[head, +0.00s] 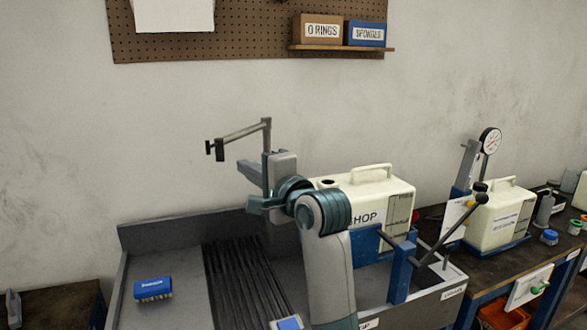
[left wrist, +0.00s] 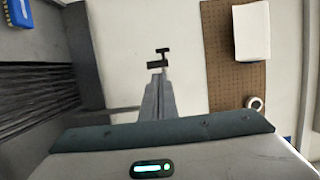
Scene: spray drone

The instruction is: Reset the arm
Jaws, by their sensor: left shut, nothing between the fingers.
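My left arm rises from the lower middle of the head view, and its gripper (head: 246,172) points left above the grey tray, near the wall. In the left wrist view its grey fingers (left wrist: 155,92) are together, with nothing seen between them. A thin grey bent bar (head: 243,132) with dark ends stands just above and behind the gripper in the head view. The dark ends (left wrist: 158,64) show beyond the fingertips in the left wrist view. I cannot tell how far they are from the fingers. My right gripper is not in view.
A grey tray (head: 190,225) holds a blue brush (head: 153,289) and a ribbed black area (head: 240,285). A cream tank (head: 385,190) stands right of my wrist, by a blue bracket (head: 400,278). Another cream tank (head: 500,218) and a dial gauge (head: 490,140) stand further right. A pegboard (head: 250,35) hangs above.

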